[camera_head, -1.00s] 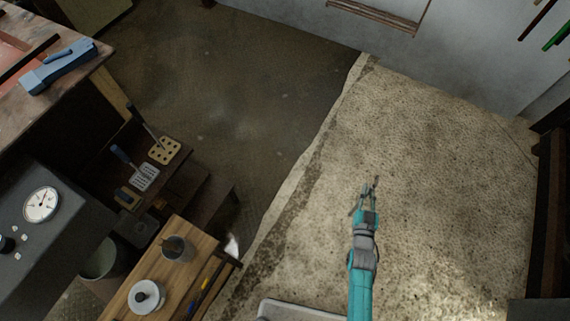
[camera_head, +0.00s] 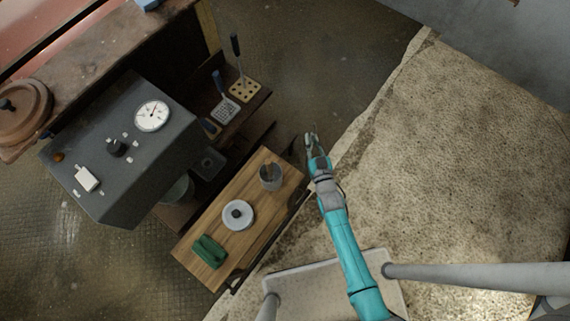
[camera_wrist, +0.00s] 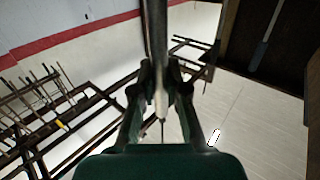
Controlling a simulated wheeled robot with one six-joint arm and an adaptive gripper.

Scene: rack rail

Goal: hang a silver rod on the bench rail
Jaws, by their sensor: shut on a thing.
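My gripper (camera_head: 312,138) is beyond the far right corner of the wooden bench (camera_head: 215,235) in the head view, with a gap beside it. In the wrist view my gripper (camera_wrist: 160,78) is shut on a silver rod (camera_wrist: 155,35), which runs up the picture between the fingers. The rod's far end leaves the frame, and it cannot be made out in the head view. A dark rail (camera_head: 268,242) runs along the bench's right edge; it is small and partly in shadow.
A grey gauge box (camera_head: 125,150) stands left. Dark rack bars (camera_wrist: 95,97) cross the wrist view. Pale floor (camera_head: 470,170) is clear at right.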

